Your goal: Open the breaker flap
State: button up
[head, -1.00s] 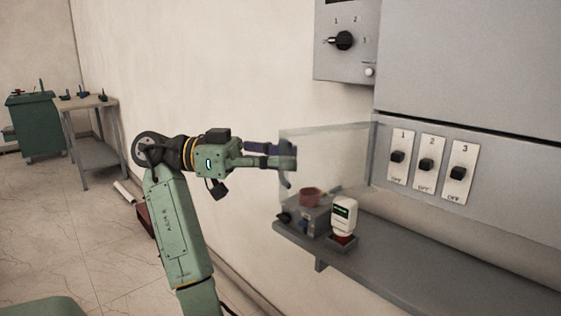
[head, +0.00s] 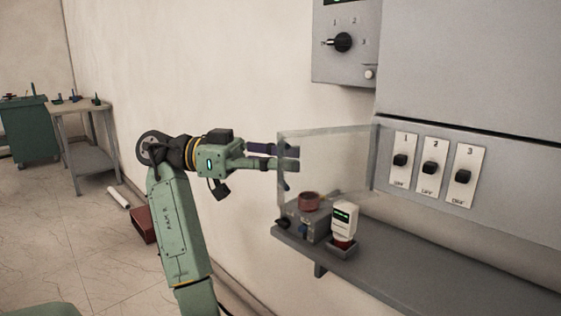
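The breaker flap (head: 325,158) is a clear panel hinged at the left end of the breaker row. It stands swung out to the left, away from the cabinet face, and leaves the breakers uncovered. My gripper (head: 293,158) is at the flap's free left edge, fingers pointing right and overlapping it. A dark curved piece, seemingly the flap's handle (head: 286,183), shows just below the fingertips. The fingers show one above the other; whether they grip the handle is hidden. Three black breaker switches, 1 (head: 400,160), 2 (head: 430,169) and 3 (head: 464,176), sit on white plates.
Below the flap, a grey shelf (head: 400,283) holds a grey box (head: 305,222) with a reddish round part, and a white handheld device (head: 344,218) on a stand. A rotary-knob box (head: 344,43) is above. A workbench (head: 83,107) and green cabinet (head: 30,133) stand far left.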

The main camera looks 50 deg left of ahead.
jog(key=v, duration=0.7)
jog(key=shift+s+a, duration=0.2)
jog(key=shift+a, duration=0.1)
dwell(0.8)
